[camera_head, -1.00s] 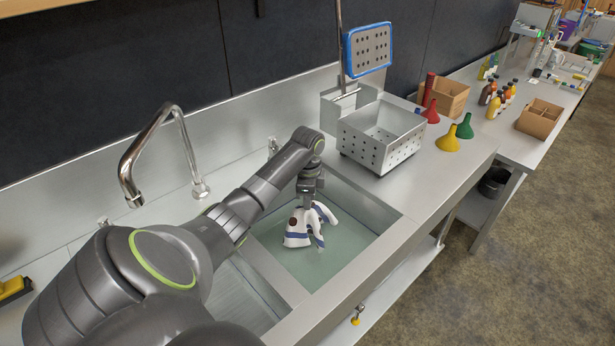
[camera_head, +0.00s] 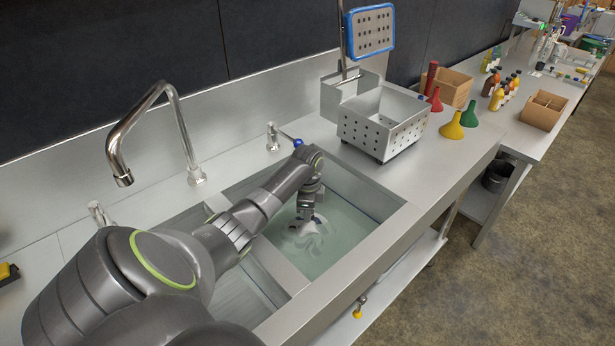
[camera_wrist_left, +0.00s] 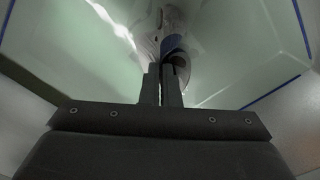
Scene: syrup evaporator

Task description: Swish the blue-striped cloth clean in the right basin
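The right basin (camera_head: 364,194) holds pale green water. My left gripper (camera_head: 306,216) reaches down into it at the water's surface. The cloth (camera_head: 316,232) is mostly under the water and shows as a blurred pale shape below the gripper. In the left wrist view, my left gripper (camera_wrist_left: 163,72) has its fingers close together, with the white cloth (camera_wrist_left: 172,22) and its blue stripe just beyond the tips. The gripper is shut on the cloth. Any stains on the cloth are hard to make out. My right gripper is not in view.
A faucet (camera_head: 150,122) arches over the left side of the sink. A perforated metal box (camera_head: 384,126) stands on the counter behind the right basin. Red, yellow and green funnels (camera_head: 453,127) stand to its right. A divider separates the two basins.

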